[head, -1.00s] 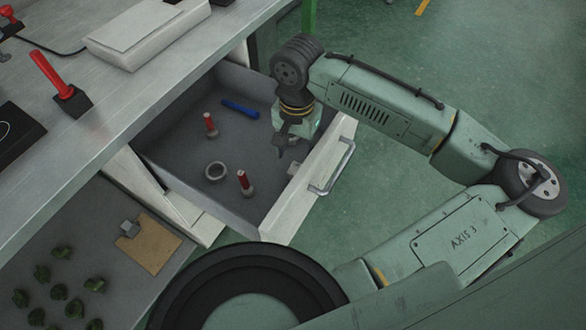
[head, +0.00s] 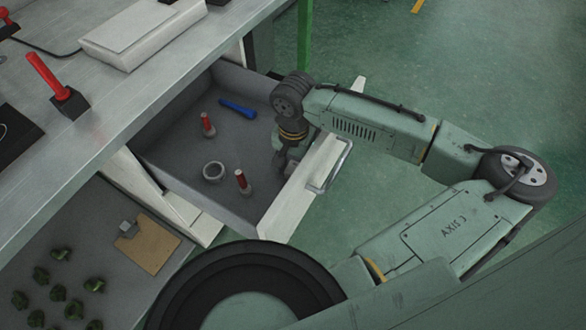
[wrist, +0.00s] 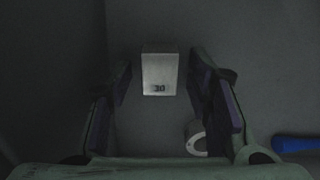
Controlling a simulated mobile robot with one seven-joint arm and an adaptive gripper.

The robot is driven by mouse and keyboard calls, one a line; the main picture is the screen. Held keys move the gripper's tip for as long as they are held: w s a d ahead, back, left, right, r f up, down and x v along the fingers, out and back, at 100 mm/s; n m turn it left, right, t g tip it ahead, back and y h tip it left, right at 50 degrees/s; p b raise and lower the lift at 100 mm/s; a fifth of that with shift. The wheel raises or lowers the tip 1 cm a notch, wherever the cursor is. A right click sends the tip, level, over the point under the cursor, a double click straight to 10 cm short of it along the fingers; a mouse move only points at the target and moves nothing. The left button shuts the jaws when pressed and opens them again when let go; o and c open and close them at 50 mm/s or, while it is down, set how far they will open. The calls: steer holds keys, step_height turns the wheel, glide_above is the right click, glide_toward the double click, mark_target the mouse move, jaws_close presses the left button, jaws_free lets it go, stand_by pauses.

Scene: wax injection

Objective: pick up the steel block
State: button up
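A pale grey block marked 30 (wrist: 160,74), which fits the steel block, sits on the drawer floor in the wrist view. My gripper (wrist: 159,82) is open, with one finger on each side of the block. A gap shows between the block and each finger. In the head view my gripper (head: 283,162) is low inside the open drawer by its front panel, and it hides most or all of the block there. Another small grey block (head: 127,228) lies on a brown board on the lower shelf.
The drawer (head: 262,212) also holds a grey ring (head: 213,172), two red-handled tools (head: 207,125) (head: 242,181) and a blue item (head: 238,108). The drawer's front panel (head: 298,190) and side walls stand close to my gripper. The worktop (head: 130,95) overhangs at left.

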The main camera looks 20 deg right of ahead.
jaws_close()
stand_by(0.3)
steer(key=shift+r, duration=0.15)
